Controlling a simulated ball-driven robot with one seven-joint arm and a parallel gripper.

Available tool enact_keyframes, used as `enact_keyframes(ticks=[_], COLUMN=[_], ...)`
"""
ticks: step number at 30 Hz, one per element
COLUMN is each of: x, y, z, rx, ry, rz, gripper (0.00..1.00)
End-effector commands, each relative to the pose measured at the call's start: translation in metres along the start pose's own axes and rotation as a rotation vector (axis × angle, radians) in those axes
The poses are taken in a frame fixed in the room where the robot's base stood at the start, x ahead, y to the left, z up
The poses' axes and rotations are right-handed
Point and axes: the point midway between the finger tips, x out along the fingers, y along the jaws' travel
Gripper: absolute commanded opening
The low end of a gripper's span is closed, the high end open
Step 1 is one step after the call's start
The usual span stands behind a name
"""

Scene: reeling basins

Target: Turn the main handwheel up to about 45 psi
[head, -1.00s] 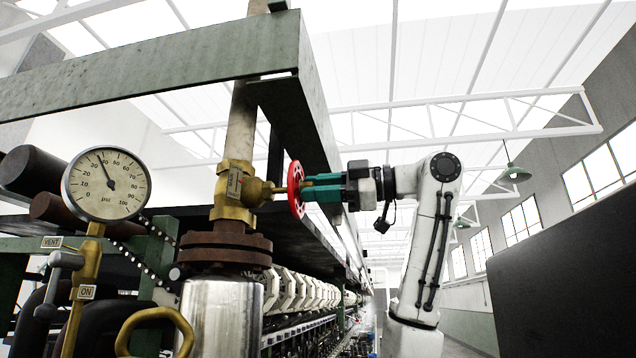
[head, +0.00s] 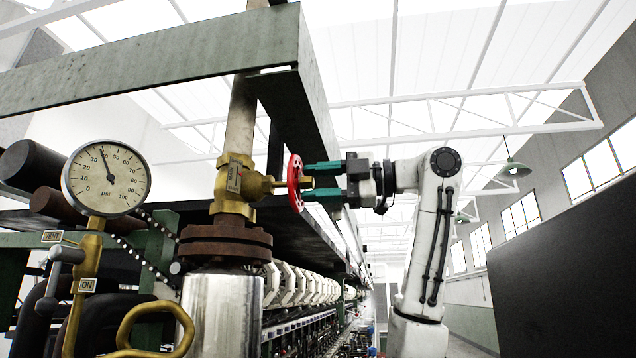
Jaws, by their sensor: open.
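The red main handwheel (head: 295,183) is seen nearly edge-on, on the brass valve (head: 234,185) at the top of the pipe. The round white psi gauge (head: 106,178) stands at the left; its needle points up and slightly left, at about 40. My gripper (head: 306,182) is to the right of the wheel, with its teal fingers pointing left at it. The fingers are open, one above the other, with their tips close to the wheel's face. I cannot tell whether the tips touch the wheel.
A green steel beam (head: 150,65) runs above the valve. A brass ring handle (head: 155,328) is low in front, and a grey lever (head: 62,268) marked VENT and ON is at lower left. A dark panel (head: 565,260) fills the right. Reeling machinery lies below.

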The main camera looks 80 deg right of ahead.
Motion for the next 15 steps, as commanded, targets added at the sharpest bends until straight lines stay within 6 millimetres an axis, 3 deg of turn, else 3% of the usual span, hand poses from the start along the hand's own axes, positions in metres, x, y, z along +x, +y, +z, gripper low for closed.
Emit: enact_keyframes(ticks=[5, 15], x=[-0.011, -0.057], y=[0.001, 0.001], z=[0.000, 0.000], rx=[0.000, 0.000], ry=[-0.001, -0.002], rz=[0.001, 0.001], gripper=[0.47, 0.47])
